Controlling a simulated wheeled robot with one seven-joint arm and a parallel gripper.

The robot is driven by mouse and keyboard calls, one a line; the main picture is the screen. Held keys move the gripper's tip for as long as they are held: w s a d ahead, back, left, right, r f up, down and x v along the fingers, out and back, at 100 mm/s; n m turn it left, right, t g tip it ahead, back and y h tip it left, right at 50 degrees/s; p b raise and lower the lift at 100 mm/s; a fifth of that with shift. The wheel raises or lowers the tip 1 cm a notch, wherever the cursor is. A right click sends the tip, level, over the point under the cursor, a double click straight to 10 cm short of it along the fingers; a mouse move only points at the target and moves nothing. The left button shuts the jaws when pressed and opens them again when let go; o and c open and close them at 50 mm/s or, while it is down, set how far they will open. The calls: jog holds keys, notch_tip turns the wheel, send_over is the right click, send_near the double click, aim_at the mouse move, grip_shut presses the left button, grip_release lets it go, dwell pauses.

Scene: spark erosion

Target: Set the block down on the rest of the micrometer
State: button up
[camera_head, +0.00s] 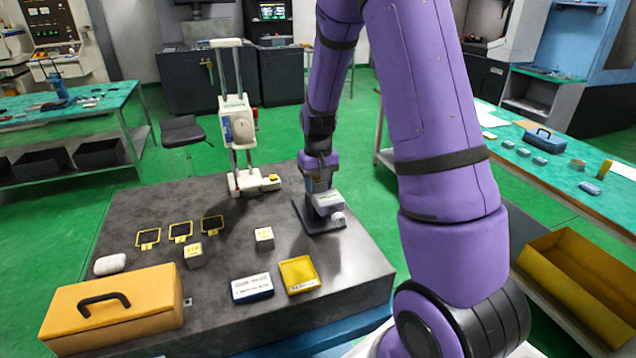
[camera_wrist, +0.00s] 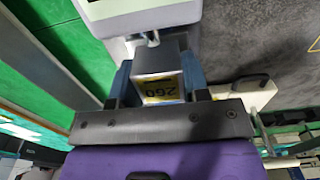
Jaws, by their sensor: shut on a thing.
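My gripper (camera_wrist: 157,76) is shut on a metal block (camera_wrist: 160,90) in the wrist view. The block has a yellow label that appears to read 260. In the head view my gripper (camera_head: 319,184) is low over the micrometer (camera_head: 328,204), a white instrument on a dark base on the grey table. The held block is hidden there. In the wrist view the white micrometer body (camera_wrist: 140,17) and a short metal spindle (camera_wrist: 147,38) are right beside the block's far end. I cannot tell whether the block touches the rest.
Two labelled blocks (camera_head: 264,237) (camera_head: 194,256) stand on the grey table (camera_head: 225,235). Several yellow-edged dark frames (camera_head: 181,231), a yellow tray (camera_head: 299,275), a blue-white box (camera_head: 252,289) and an orange case (camera_head: 115,309) lie nearby. A tall white stand (camera_head: 238,130) is behind, left of my gripper.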

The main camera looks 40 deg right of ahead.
jog(key=shift+f, duration=0.15)
dwell(0.3)
jog(key=o, duration=1.1)
notch_tip(320, 180, up, 10)
jog(key=shift+r, duration=0.4)
